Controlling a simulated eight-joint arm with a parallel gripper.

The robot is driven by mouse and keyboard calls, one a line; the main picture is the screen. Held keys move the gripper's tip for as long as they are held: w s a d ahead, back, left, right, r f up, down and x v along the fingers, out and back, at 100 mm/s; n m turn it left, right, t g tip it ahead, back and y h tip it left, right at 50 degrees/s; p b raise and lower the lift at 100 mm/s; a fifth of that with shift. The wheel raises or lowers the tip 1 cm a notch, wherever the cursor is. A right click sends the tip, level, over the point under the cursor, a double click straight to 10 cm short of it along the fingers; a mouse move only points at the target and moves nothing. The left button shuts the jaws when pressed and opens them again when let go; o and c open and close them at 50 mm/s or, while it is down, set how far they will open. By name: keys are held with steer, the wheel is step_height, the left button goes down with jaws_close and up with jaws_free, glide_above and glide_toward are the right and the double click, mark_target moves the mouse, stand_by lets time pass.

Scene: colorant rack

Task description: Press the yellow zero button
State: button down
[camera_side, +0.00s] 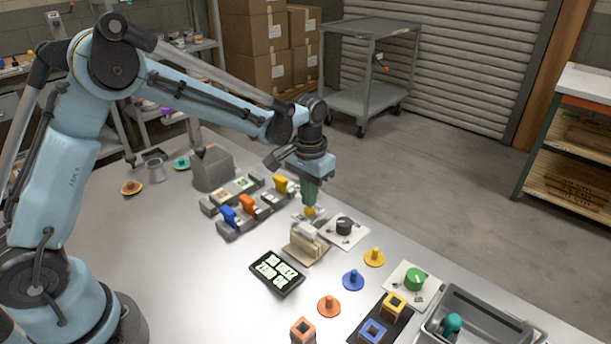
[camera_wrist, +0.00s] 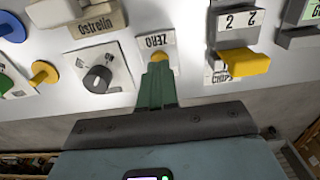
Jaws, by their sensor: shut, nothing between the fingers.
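The yellow zero button (camera_side: 310,213) shows just under my fingertips in the side view. In the wrist view, a little yellow of it (camera_wrist: 158,57) shows beside the tips, below a white plate marked ZERO (camera_wrist: 156,41). My gripper (camera_side: 309,204) points down with its green fingers together and nothing held between them. In the wrist view, the fingers (camera_wrist: 158,68) cover most of the button. The tips are at or very near it; I cannot tell whether they touch or press it.
A black knob (camera_side: 344,226) on a white plate and a beige block labelled Ostrelin (camera_side: 306,244) stand close by. A rack with blue, orange and yellow handles (camera_side: 244,206) is to the left. A dark display (camera_side: 277,273) with green text lies in front.

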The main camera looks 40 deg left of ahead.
steer(key=shift+r, duration=2)
steer(key=shift+s+r, duration=0.1)
steer(key=shift+r, duration=0.05)
steer(key=s+a+r+t, duration=0.1)
steer(key=s+r+t, duration=0.2)
steer(key=s, duration=0.5)
steer(key=s+a+r+t, duration=0.2)
steer(key=s+r+t, duration=0.1)
steer(key=s, duration=0.6)
steer(key=shift+r+t, duration=0.3)
steer(key=shift+t, duration=0.3)
